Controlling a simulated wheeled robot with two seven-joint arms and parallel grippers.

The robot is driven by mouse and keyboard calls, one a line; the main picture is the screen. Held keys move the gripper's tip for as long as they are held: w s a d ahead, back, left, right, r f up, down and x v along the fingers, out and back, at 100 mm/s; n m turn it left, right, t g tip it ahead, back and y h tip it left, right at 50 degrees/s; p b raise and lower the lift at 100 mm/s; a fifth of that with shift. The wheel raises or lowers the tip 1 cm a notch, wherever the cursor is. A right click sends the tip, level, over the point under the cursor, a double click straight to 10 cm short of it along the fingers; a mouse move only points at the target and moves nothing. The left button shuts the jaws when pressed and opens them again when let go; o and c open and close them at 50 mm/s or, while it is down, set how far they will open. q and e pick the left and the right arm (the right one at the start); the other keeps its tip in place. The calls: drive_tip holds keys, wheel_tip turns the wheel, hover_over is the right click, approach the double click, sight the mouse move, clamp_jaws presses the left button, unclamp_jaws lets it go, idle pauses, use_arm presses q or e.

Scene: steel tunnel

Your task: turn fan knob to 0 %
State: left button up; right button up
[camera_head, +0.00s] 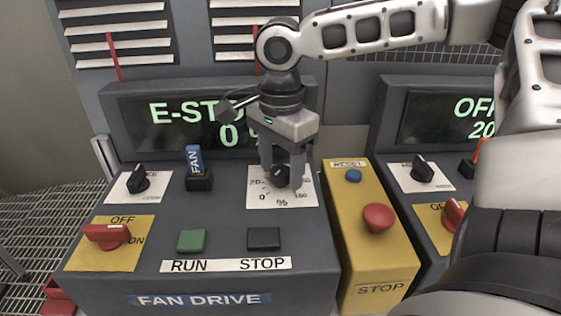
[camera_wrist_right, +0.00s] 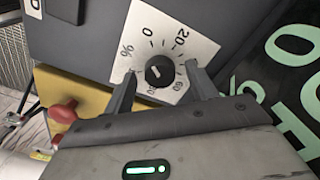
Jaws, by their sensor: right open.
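The fan knob (camera_head: 279,176) is a small round black knob on a white percent scale plate (camera_head: 254,200) on the fan drive console. In the right wrist view the knob (camera_wrist_right: 160,71) shows a short light mark, but I cannot tell which scale value it points at. My right gripper (camera_head: 283,178) comes down from above over the plate. Its open fingers (camera_wrist_right: 161,72) stand on either side of the knob, with visible gaps to it. In the head view the fingers partly hide the knob and scale. My left gripper is out of view.
A display (camera_head: 165,125) reading "E-STO..." and "0" stands behind, partly covered by my gripper. A black-and-blue FAN key switch (camera_head: 197,170) is left of the plate. Green RUN (camera_head: 191,241) and black STOP (camera_head: 264,238) buttons are in front. A red mushroom button (camera_head: 378,217) is at right.

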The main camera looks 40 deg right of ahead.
drive_tip(key=shift+c, duration=0.4)
drive_tip(key=c, duration=0.9)
